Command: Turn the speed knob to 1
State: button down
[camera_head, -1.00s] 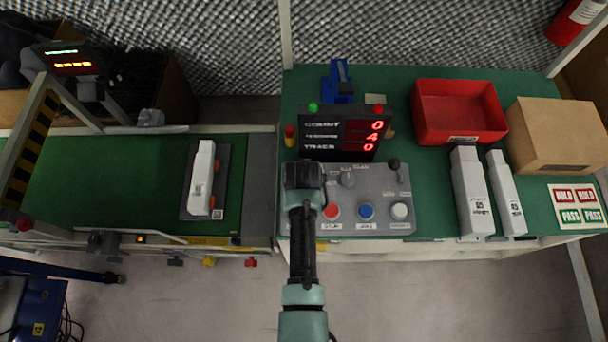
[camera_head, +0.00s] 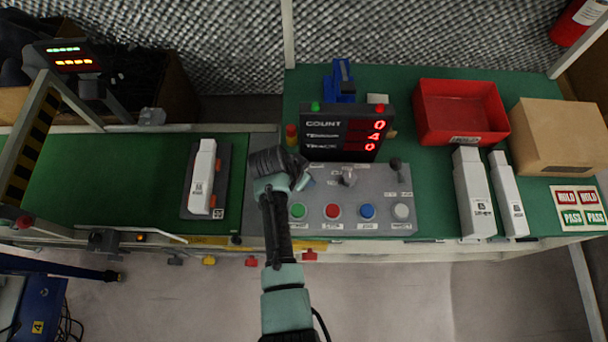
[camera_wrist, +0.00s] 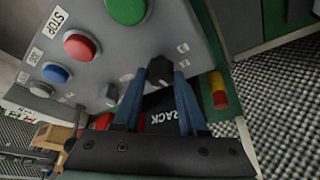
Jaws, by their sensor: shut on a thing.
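The speed knob (camera_wrist: 159,70) is a small black knob on the grey control panel (camera_wrist: 208,62), beside the green button (camera_wrist: 126,9) in the wrist view. My gripper (camera_wrist: 160,78) has its two blue fingers on either side of this knob and is shut on it. Small marks stand on the panel beside the knob; I cannot read them surely, nor tell where the knob points. In the head view my gripper (camera_head: 304,181) is at the panel's upper left and hides the knob.
A second knob (camera_head: 348,177) and a black lever (camera_head: 395,164) are to the right. Red (camera_head: 332,211), blue (camera_head: 367,211) and white (camera_head: 401,211) buttons line the panel's front. The count display (camera_head: 345,132) stands behind. A red-and-yellow post (camera_wrist: 217,90) is close by.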

jog(key=shift+m+g, duration=0.3)
jog(key=shift+m, duration=0.3)
jog(key=shift+c, duration=2.2)
grip_release()
jog(key=shift+r, duration=0.1)
jog(key=p+v, duration=0.1)
jog(key=v, duration=1.1)
jog(key=shift+s+a+r, duration=0.2)
jog(key=shift+a+r, duration=0.05)
